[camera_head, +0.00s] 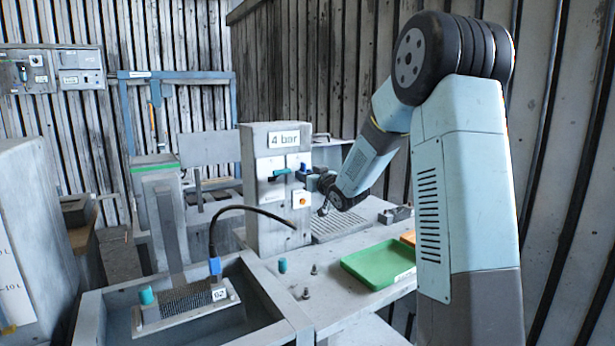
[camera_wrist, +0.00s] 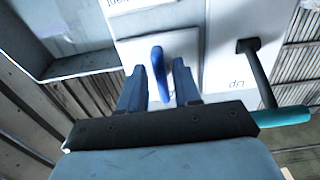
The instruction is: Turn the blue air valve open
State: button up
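The blue air valve handle (camera_wrist: 158,72) is a narrow blue lever on a pale plate in the wrist view. It stands roughly lengthwise between the two fingers of my gripper (camera_wrist: 160,88), with a gap visible on each side. The fingers are apart, so my gripper is open around the handle. In the head view, my gripper (camera_head: 313,179) is at the right side of the grey "4 bar" housing (camera_head: 262,222). A small dark blue part (camera_head: 303,168) shows there, partly hidden by my gripper.
A black lever with a teal grip (camera_wrist: 284,117) is right of my gripper; a teal handle (camera_head: 280,173) shows on the housing front. A black hose (camera_head: 250,208) arches from the housing to a tank (camera_head: 108,293). A green tray (camera_head: 378,262) and small pegs are on the bench.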

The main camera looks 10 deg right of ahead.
jog(key=shift+o, duration=0.4)
jog(key=shift+r, duration=0.1)
jog(key=v, duration=1.3)
jog(key=shift+s, duration=0.35)
jog(key=shift+d, duration=0.1)
